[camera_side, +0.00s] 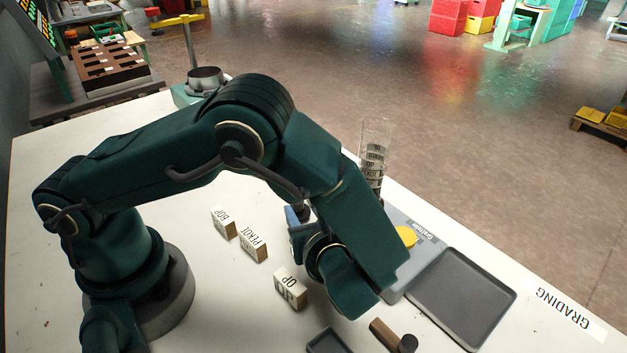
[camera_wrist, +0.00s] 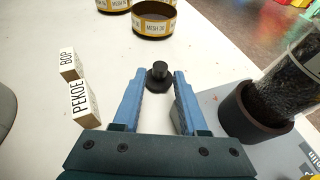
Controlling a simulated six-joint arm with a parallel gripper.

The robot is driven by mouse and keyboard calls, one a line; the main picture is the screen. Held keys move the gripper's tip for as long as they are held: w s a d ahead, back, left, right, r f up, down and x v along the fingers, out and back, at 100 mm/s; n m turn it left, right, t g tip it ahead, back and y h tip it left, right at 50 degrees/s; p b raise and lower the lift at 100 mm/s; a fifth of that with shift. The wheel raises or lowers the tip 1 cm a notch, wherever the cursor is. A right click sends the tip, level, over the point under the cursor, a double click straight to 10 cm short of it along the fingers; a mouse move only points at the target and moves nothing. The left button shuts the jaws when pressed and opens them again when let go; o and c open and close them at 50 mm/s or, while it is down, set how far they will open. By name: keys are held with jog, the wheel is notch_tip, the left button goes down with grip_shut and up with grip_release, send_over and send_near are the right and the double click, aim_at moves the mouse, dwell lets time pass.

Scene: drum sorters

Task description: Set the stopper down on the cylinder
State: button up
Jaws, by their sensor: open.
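The stopper (camera_wrist: 159,79) is a small black piece with a flat round base and a narrower knob. In the wrist view it appears on the white table between the tips of my blue fingers. My gripper (camera_wrist: 157,76) is open, with a finger to either side of the stopper; I cannot tell how far above it they are. In the side view one blue finger of my gripper (camera_side: 296,232) shows, and the arm hides most of the rest. The clear cylinder (camera_side: 376,132) stands upright, with dark leaf inside and label strips showing. It also shows at the right of the wrist view (camera_wrist: 301,64), in a dark round base.
Lettered blocks BOP (camera_side: 223,222), PEKOE (camera_side: 254,243) and OP (camera_side: 290,288) stand on the table. Gold-rimmed sieves (camera_wrist: 154,22) are beyond the stopper. A grey tray (camera_side: 463,297) and a brown-handled tool (camera_side: 386,334) lie near the front right.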

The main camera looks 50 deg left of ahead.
aim_at(300, 216)
jog(key=shift+x, duration=1.6)
jog(key=shift+c, duration=0.4)
grip_shut()
